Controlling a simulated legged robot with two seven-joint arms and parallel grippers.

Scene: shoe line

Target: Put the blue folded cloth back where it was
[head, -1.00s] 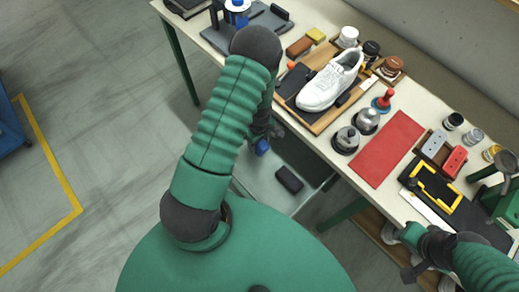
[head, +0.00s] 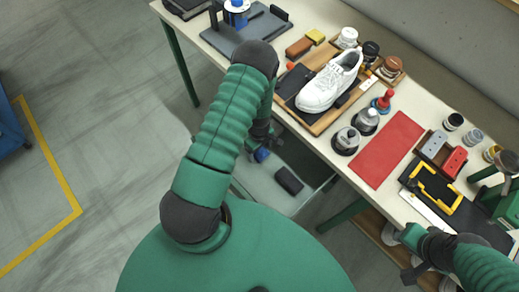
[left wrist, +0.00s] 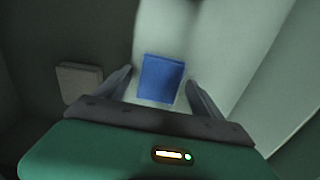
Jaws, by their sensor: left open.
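The blue folded cloth (head: 262,155) lies in the open drawer under the bench, partly hidden by my left gripper in the head view. In the left wrist view the cloth (left wrist: 162,79) is a flat blue rectangle, between and just beyond the fingertips. My left gripper (left wrist: 160,82) is open, with a gap on each side of the cloth. In the head view the left gripper (head: 262,143) reaches down into the drawer. My right gripper (head: 413,262) is at the bench's front edge at lower right; its fingers are unclear.
On the bench above are a white shoe (head: 328,82), metal-topped jars (head: 347,140) and a red mat (head: 388,149).

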